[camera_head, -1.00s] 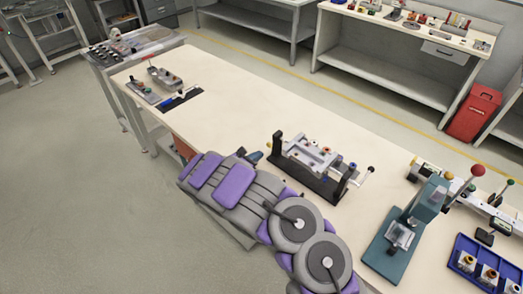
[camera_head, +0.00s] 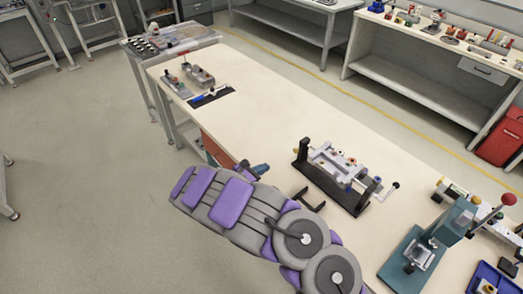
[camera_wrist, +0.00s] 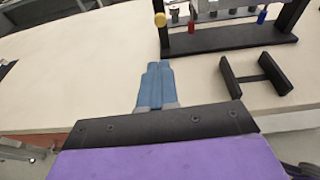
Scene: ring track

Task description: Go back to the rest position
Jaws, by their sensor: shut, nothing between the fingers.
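My gripper (camera_head: 262,168) is at the front edge of the long cream bench (camera_head: 270,110), left of the black-framed ring fixture (camera_head: 338,172). In the wrist view its blue fingers (camera_wrist: 155,85) are together with nothing between them, pointing over the bench top. My folded grey and purple arm covers part of the bench's front edge. A black H-shaped bracket (camera_wrist: 256,74) lies to the right of the fingers, apart from them. It also shows in the head view (camera_head: 308,200), close to my arm.
A teal press (camera_head: 432,240) with a red-knobbed lever and a blue tray (camera_head: 490,278) stand at the right. Small fixtures (camera_head: 197,76) sit at the bench's far left end. Open floor (camera_head: 80,160) lies to the left. A red bin (camera_head: 503,137) stands behind.

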